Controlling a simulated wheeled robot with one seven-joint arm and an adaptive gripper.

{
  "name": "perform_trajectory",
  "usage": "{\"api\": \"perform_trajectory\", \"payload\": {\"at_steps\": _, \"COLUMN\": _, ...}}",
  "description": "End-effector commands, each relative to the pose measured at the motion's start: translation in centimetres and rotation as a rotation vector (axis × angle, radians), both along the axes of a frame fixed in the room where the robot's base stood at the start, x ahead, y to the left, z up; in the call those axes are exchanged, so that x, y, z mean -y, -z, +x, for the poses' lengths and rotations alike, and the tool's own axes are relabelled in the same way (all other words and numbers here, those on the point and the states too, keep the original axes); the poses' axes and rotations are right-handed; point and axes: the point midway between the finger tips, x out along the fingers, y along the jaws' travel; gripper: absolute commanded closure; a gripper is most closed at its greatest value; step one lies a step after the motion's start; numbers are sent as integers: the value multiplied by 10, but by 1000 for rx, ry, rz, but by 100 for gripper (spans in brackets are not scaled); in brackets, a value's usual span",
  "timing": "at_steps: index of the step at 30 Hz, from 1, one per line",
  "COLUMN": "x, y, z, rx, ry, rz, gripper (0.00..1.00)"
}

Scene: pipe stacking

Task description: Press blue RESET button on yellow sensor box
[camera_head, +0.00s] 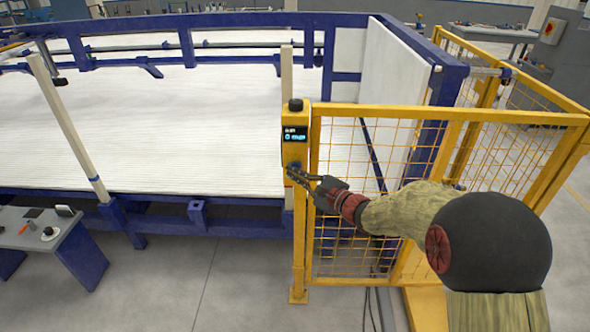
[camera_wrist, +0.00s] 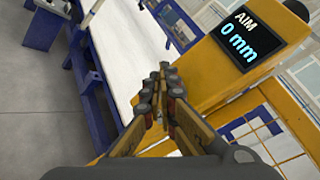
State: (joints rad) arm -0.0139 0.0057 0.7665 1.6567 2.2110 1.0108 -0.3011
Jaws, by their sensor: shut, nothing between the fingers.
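The yellow sensor box (camera_head: 294,150) stands on top of a yellow post. Its small screen (camera_head: 295,134) is lit, and in the wrist view the screen (camera_wrist: 248,36) reads "AIM 0 mm". A black knob (camera_head: 295,104) sits on top of the box. My gripper (camera_head: 291,170) is shut and empty, with its fingertips at the lower front of the box. In the wrist view the fingertips (camera_wrist: 160,78) meet in front of the yellow box face. The blue RESET button cannot be made out apart from the fingertips, and I cannot tell whether they touch it.
A yellow mesh fence (camera_head: 450,119) runs right from the post, close beside my arm. Behind is a large blue frame with a white ribbed bed (camera_head: 160,130). A grey table (camera_head: 30,232) with small items stands at the left. The floor (camera_head: 200,275) left of the post is clear.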

Motion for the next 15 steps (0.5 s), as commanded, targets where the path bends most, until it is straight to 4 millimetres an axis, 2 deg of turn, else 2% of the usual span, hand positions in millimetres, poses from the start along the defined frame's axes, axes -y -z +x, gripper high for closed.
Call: {"api": "perform_trajectory", "payload": {"at_steps": 15, "x": 0, "y": 0, "z": 5, "rx": 1, "ry": 0, "rz": -1, "gripper": 100}}
